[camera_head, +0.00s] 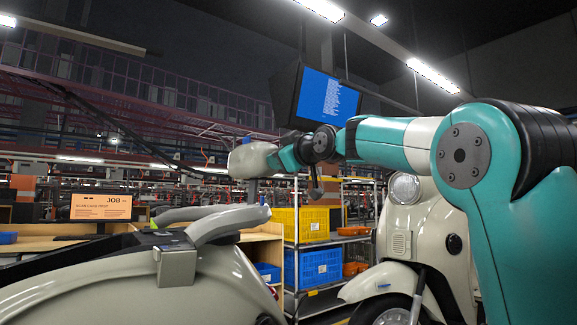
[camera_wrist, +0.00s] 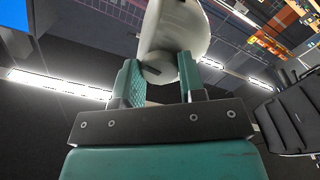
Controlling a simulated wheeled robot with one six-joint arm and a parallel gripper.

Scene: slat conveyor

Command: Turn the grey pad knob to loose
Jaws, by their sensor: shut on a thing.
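A round, pale grey knob (camera_wrist: 165,73) with a dark bar across its face sits between my fingers in the wrist view. It is at the near end of a larger pale grey body (camera_wrist: 178,28). My gripper (camera_wrist: 158,70) has its two teal, ridged fingers shut on the knob, one on each side. In the head view my gripper (camera_head: 275,160) reaches left to the pale body (camera_head: 251,160), which stands on a thin post. The knob itself is hidden there. I cannot read any loose or tight marking.
A cream scooter body (camera_head: 130,285) with pale grey curved arms fills the lower left. Another scooter (camera_head: 405,245) stands right of a rack with yellow (camera_head: 307,222) and blue (camera_head: 315,267) crates. A monitor (camera_head: 325,98) hangs just above my arm. A job sign (camera_head: 101,206) stands at left.

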